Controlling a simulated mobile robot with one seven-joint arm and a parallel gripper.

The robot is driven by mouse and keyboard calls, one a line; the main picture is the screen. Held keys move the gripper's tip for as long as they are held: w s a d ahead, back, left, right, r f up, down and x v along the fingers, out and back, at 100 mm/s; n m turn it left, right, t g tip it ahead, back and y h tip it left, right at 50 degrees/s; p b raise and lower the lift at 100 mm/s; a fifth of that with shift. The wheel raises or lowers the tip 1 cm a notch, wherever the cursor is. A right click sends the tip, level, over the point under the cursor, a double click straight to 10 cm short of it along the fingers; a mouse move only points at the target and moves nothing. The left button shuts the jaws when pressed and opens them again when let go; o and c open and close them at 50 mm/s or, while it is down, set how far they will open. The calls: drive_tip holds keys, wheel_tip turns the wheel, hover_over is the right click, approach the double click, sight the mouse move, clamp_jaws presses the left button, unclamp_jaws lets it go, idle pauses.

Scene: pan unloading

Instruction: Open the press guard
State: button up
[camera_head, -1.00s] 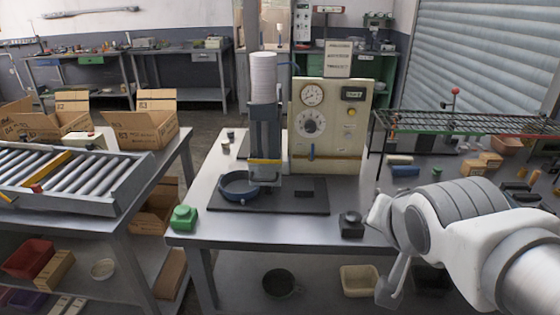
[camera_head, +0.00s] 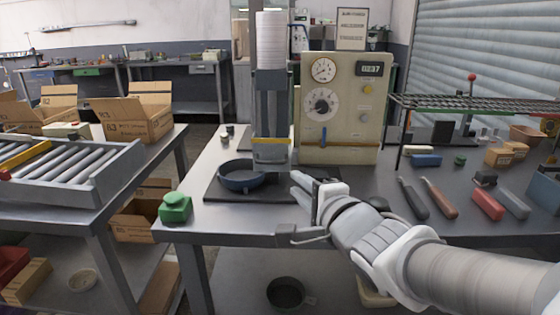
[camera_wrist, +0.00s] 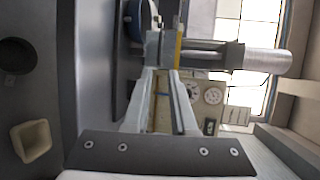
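The press guard (camera_head: 271,108) is a grey frame with a yellow bar (camera_head: 271,140) near its lower end. It hangs low at the press, and its lower edge is just above and behind the blue pan (camera_head: 242,178) on the black mat. My gripper (camera_head: 304,186) is to the right of the guard and pan, a little apart from them. In the wrist view my gripper's two fingers (camera_wrist: 162,75) are apart and empty, with the beige panel visible between them. The yellow bar (camera_wrist: 178,48) and the pan's edge (camera_wrist: 134,22) show beyond the fingertips.
The beige control panel (camera_head: 341,148) stands behind my gripper. A green button box (camera_head: 175,207) sits at the table's front left. Several tools, including a red-handled one (camera_head: 487,204), lie at right beside a wire rack (camera_head: 480,103). A roller conveyor (camera_head: 90,180) is at left.

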sight(272, 163)
drive_tip(key=b+x, duration=0.3)
drive_tip(key=x, duration=1.2)
drive_tip(key=shift+w+f, duration=0.25)
drive_tip(key=shift+w, duration=0.05)
drive_tip(key=shift+w+a, duration=0.25)
drive_tip(key=shift+w, duration=0.3)
clamp_jaws()
idle(0.3)
